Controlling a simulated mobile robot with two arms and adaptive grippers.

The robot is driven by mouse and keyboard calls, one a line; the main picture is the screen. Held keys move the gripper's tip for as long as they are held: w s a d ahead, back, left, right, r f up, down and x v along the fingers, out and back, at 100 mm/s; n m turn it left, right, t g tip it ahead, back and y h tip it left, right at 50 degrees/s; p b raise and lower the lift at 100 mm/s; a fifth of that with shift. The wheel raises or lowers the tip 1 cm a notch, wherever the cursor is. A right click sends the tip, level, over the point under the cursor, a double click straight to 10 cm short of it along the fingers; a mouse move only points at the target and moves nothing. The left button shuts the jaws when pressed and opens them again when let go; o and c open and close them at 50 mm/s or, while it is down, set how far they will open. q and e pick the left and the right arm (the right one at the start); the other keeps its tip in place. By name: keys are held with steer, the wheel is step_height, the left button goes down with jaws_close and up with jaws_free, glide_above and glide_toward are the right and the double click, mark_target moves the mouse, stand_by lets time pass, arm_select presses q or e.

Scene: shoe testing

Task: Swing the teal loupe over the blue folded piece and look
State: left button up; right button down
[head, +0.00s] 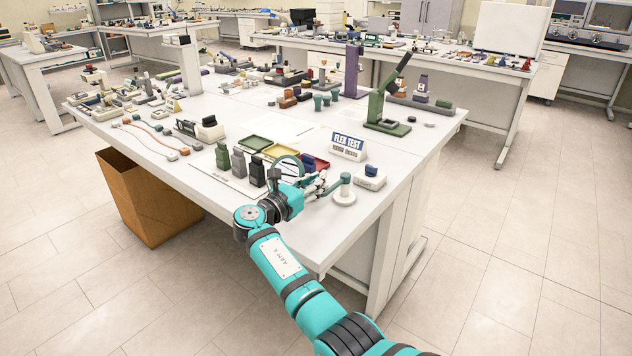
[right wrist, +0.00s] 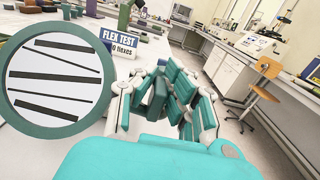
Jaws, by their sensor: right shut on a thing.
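The teal loupe has a round lens (head: 287,166) and a short teal post (head: 346,182) on a white round base at the table's near right corner. In the right wrist view the lens (right wrist: 56,80) is large at the left, with black stripes on white seen through it. The blue folded piece (head: 308,161) appears to lie in the red tray, just right of the lens in the head view. My left gripper is not in view.
Green (head: 252,144) and yellow (head: 270,153) trays lie beside the red tray (head: 321,166). A FLEX TEST sign (head: 348,147) stands behind. Dark upright pieces (head: 239,163) stand left of the lens. A white block (head: 370,181) with a blue top is right of the post.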

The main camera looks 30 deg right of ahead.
steer(key=c, duration=1.4)
jaws_free()
steer(key=shift+w+a, duration=0.1)
steer(key=shift+a, duration=0.05)
steer(key=shift+o, duration=0.2)
steer(key=v, duration=1.2)
steer(key=shift+f, duration=0.1)
